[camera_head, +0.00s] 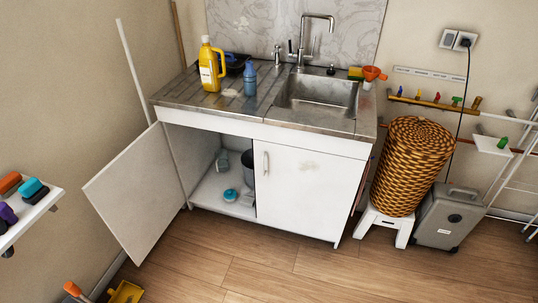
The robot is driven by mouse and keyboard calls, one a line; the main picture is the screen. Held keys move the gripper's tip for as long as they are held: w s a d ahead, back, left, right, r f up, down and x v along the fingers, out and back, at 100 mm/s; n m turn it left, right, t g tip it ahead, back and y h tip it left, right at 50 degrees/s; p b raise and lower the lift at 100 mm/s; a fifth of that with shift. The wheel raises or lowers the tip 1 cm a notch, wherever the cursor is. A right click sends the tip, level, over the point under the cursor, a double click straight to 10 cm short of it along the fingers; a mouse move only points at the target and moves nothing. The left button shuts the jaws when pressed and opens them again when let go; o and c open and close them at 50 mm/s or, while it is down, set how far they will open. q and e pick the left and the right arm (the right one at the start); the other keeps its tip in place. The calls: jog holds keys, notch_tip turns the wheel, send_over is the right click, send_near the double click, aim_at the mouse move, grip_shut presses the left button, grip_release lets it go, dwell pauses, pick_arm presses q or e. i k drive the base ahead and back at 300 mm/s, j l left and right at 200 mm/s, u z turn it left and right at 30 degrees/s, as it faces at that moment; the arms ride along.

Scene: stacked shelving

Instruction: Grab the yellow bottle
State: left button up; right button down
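A yellow bottle (209,66) with a handle and a pale label stands upright on the left side of the metal sink counter (190,94). A blue bottle (250,79) stands to its right, a little apart. A dark blue item (237,62) lies just behind the yellow bottle and is partly hidden. Neither of my grippers is in the head view.
The left door (132,192) of the white cabinet stands open and sticks out forward. The right door (305,192) is shut. A wicker basket (411,166) on a white stool stands to the right. The wooden floor (330,275) in front is clear.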

aim_at(208, 65)
jog(key=i+j, duration=0.15)
jog(key=i, duration=0.25)
jog(key=i+j, duration=0.15)
jog(key=i, duration=0.25)
jog(key=i+j+u, duration=0.1)
jog(key=i, duration=0.3)
